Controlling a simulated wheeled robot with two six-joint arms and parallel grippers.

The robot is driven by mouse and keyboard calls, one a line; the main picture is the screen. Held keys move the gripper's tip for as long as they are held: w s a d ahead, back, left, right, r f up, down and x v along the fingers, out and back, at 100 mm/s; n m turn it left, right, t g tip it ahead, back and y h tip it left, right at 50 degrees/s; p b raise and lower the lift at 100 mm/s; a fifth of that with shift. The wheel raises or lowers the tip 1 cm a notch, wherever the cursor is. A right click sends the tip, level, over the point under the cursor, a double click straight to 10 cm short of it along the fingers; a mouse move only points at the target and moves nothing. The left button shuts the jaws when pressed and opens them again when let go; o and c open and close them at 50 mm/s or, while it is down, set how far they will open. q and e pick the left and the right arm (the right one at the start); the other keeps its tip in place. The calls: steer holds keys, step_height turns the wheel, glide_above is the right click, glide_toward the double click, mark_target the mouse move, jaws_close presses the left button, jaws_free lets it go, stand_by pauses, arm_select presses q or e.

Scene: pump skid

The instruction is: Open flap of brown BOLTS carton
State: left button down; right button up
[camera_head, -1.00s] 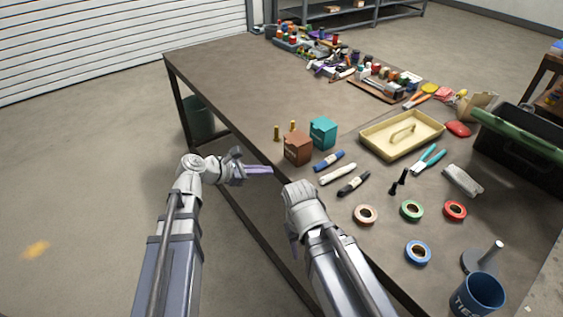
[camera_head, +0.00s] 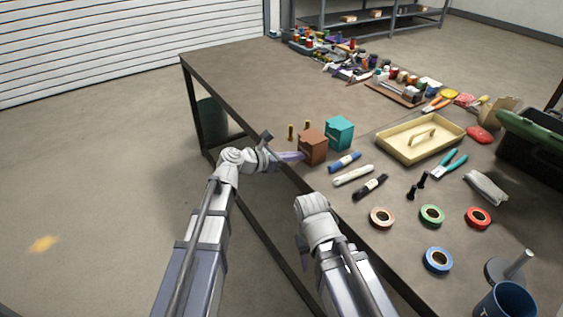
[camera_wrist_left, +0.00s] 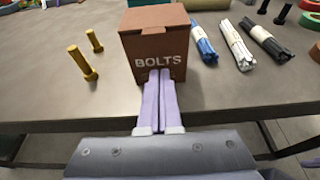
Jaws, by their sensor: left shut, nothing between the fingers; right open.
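The brown BOLTS carton (camera_head: 313,148) stands upright near the table's edge. In the left wrist view the carton (camera_wrist_left: 153,50) shows its lettered front, and its top flap looks closed. My left gripper (camera_head: 298,157) is shut and empty, with its fingertips at the carton's front. In the left wrist view the shut fingers (camera_wrist_left: 160,75) overlap the lower part of that face; I cannot tell whether they touch it. My right gripper (camera_head: 302,245) hangs low beside the table edge, its fingers mostly hidden behind the wrist.
A teal carton (camera_head: 340,133) stands right behind the brown one. Two brass bolts (camera_wrist_left: 84,62) stand to its left. Blue, white and black marker-like bundles (camera_head: 353,175) lie to its right. A yellow tray (camera_head: 388,150) is farther right. The table's far left is clear.

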mark_target(305, 144)
arm_select(q)
steer(key=shift+s+a+r+p, duration=0.1)
steer(key=shift+r+p, duration=1.6)
steer(key=shift+r, duration=0.4)
